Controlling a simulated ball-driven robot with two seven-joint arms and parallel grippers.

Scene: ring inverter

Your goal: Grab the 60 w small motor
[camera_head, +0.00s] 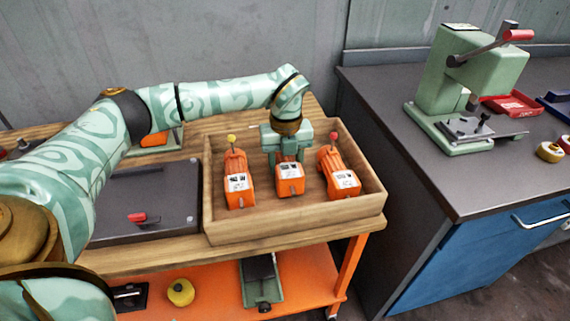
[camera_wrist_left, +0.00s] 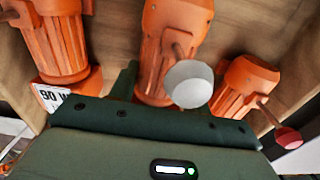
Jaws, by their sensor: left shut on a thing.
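Three orange motors stand in a wooden tray (camera_head: 235,230) in the head view: a left one with a yellow knob (camera_head: 237,178), a middle one (camera_head: 289,179) and a right one with a red knob (camera_head: 338,173). Their labels are too small to read there. My left gripper (camera_head: 287,155) comes down from above and is shut on the middle motor, which sits low within the tray. In the left wrist view the held motor (camera_wrist_left: 165,50) has a pale knob, and its label is hidden. The motor at left (camera_wrist_left: 58,45) there reads "90 W". My right gripper is not in view.
A dark case (camera_head: 150,205) lies left of the tray on the wooden bench. A green press (camera_head: 468,85) and a red tray (camera_head: 512,104) stand on the grey counter at right. The neighbouring motors and tray walls are close around my gripper.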

